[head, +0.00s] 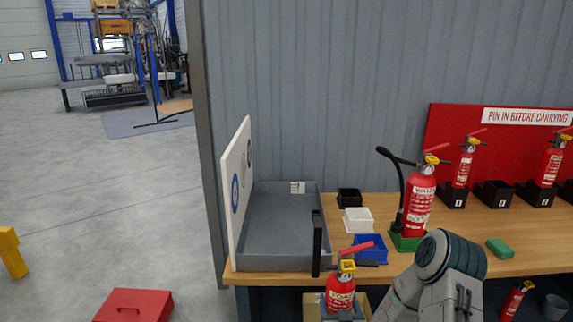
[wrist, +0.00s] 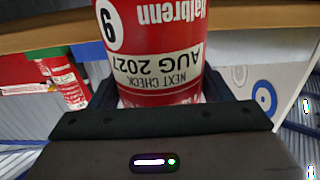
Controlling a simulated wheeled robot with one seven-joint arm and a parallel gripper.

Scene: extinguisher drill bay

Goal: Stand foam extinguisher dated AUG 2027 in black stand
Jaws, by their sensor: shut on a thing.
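A red extinguisher (head: 341,290) with a yellow collar and red lever is upright in front of the bench's front edge. In the wrist view, the extinguisher (wrist: 160,50) shows a label reading NEXT CHECK AUG 2027, upside down in the picture. My gripper (wrist: 155,88) is shut around its body. In the head view, its lower part and most of my gripper are cut off by the bottom edge. A small empty-looking black stand (head: 349,198) is at the back of the bench, behind a white stand (head: 358,220) and a blue stand (head: 371,249).
A larger extinguisher (head: 418,205) stands in a green stand (head: 406,243). A grey tray (head: 285,261), white panel (head: 238,185) and black upright (head: 317,245) are left. Numbered black holders (head: 494,194) line the red board (head: 445,130). A green block (head: 500,249) lies at right.

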